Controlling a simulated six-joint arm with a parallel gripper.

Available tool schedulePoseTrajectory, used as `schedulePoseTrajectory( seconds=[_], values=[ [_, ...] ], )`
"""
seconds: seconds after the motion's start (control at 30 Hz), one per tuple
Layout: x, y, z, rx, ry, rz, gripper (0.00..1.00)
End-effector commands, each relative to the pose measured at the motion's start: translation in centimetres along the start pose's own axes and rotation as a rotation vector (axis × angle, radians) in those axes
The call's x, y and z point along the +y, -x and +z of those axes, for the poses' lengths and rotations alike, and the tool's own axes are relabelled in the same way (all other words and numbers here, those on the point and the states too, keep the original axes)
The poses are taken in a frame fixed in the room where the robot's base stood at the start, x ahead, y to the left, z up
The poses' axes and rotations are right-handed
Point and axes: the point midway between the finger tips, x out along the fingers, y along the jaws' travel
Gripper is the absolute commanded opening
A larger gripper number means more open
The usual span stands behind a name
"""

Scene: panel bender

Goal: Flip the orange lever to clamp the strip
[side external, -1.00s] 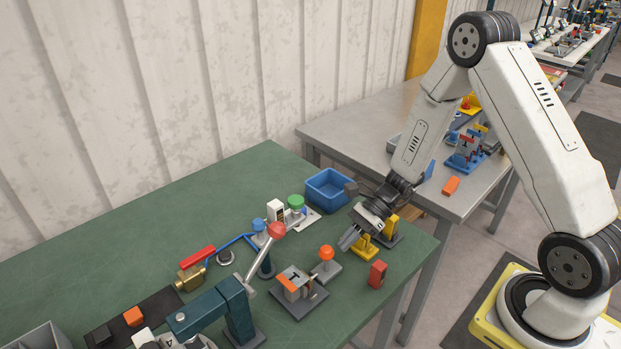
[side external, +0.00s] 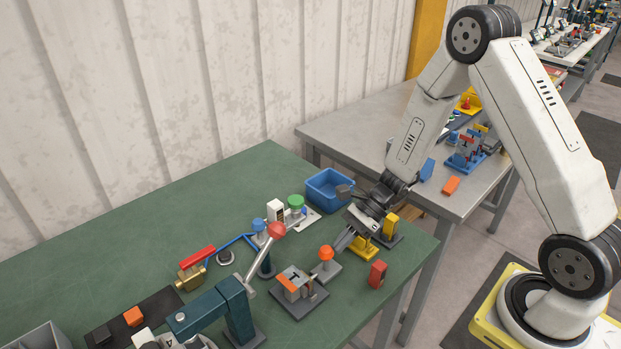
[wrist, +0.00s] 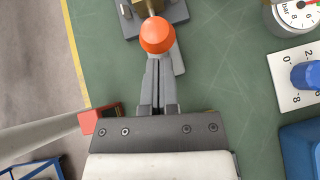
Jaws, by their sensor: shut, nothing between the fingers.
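An orange ball-topped lever (side external: 326,253) stands on a small grey base near the right end of the green bench. The orange ball (wrist: 157,35) is at the top middle in the wrist view. My gripper (side external: 338,248) is shut and empty, right behind the ball on its right side in the side view. In the wrist view its closed fingertips (wrist: 159,60) reach the ball's lower edge; I cannot tell whether they touch. Just beyond is a grey fixture (side external: 300,294) with an orange part on top. I cannot make out a strip.
A red block (side external: 377,273) lies near the bench edge, and yellow brackets (side external: 365,248) stand beside my gripper. A blue bin (side external: 328,190), a green knob (side external: 296,202) and a red-topped lever (side external: 277,230) stand behind and left.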

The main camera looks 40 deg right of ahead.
Motion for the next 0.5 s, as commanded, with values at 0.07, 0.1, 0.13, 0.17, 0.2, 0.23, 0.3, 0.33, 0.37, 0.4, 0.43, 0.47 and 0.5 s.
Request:
schedulePoseTrajectory(
  seconds=[0.07, 0.1, 0.13, 0.17, 0.2, 0.23, 0.3, 0.33, 0.37, 0.4, 0.43, 0.47, 0.5],
  values=[
    [0.04, -0.03, 0.11, 0.008, 0.001, -0.001, 0.00],
    [0.05, -0.05, 0.14, 0.013, 0.002, -0.001, 0.00],
    [0.06, -0.06, 0.16, 0.017, 0.002, -0.002, 0.00],
    [0.07, -0.07, 0.18, 0.021, 0.003, -0.002, 0.00],
    [0.08, -0.09, 0.22, 0.027, 0.004, -0.003, 0.00],
    [0.09, -0.12, 0.27, 0.033, 0.005, -0.004, 0.00],
    [0.11, -0.17, 0.44, 0.048, 0.009, -0.006, 0.00],
    [0.11, -0.20, 0.51, 0.057, 0.011, -0.007, 0.00],
    [0.12, -0.23, 0.58, 0.067, 0.012, -0.009, 0.00],
    [0.14, -0.28, 0.69, 0.081, 0.014, -0.010, 0.00],
    [0.16, -0.32, 0.77, 0.094, 0.015, -0.012, 0.00],
    [0.19, -0.38, 0.90, 0.106, 0.018, -0.014, 0.00],
    [0.23, -0.46, 1.05, 0.127, 0.022, -0.016, 0.00]
  ],
)
